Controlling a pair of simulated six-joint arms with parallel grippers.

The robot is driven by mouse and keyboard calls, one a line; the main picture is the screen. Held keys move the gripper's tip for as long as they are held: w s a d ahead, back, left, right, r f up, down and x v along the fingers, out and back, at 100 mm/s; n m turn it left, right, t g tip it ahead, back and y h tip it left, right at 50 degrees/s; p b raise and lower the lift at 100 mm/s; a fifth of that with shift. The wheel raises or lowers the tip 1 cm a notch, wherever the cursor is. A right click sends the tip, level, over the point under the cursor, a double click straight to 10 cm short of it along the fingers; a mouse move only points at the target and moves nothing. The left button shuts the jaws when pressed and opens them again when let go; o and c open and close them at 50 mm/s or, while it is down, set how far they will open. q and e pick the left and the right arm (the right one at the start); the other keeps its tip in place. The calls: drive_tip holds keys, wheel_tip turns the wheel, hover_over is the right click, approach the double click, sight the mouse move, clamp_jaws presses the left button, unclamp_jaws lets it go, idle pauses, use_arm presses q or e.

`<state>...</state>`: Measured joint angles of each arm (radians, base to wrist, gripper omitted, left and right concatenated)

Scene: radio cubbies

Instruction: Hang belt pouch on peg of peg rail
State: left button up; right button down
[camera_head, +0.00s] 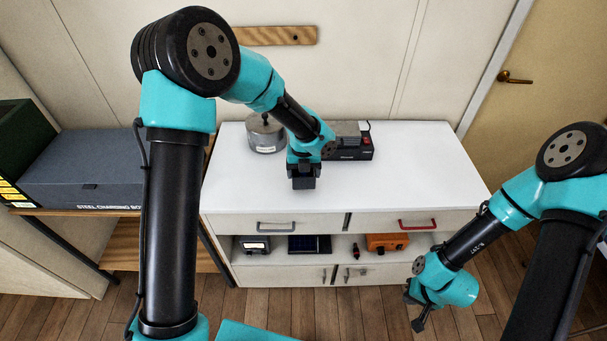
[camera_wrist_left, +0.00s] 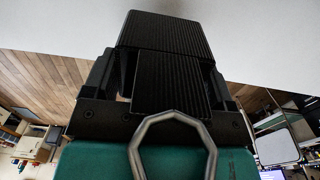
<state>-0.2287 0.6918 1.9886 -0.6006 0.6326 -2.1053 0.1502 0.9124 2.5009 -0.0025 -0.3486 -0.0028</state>
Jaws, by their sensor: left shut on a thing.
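The peg rail (camera_head: 275,36) is a short wooden board on the back wall, partly hidden behind my left arm. A dark peg shows near its right end. A grey metal loop (camera_wrist_left: 150,125) shows there before a dark green surface. My right gripper (camera_head: 415,308) hangs low at the right, beside the cabinet; its jaw gap is unclear.
On the white cabinet (camera_head: 410,170) stand a round grey canister (camera_head: 266,134) and a black device (camera_head: 350,142) behind my left gripper. The right of the top is clear. A grey steel box (camera_head: 85,175) is at the left. Several devices, including an orange one (camera_head: 387,242), fill open cubbies.

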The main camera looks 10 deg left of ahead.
use_arm(q)
drive_tip(key=shift+w+a, duration=0.25)
drive_tip(key=shift+w, duration=0.55)
drive_tip(key=shift+f, duration=1.6)
drive_tip(key=shift+f, duration=0.15)
drive_tip(key=o, duration=0.9)
drive_tip(key=shift+c, duration=0.2)
wheel_tip(320, 180, up, 17)
drive_tip(key=shift+d, duration=0.25)
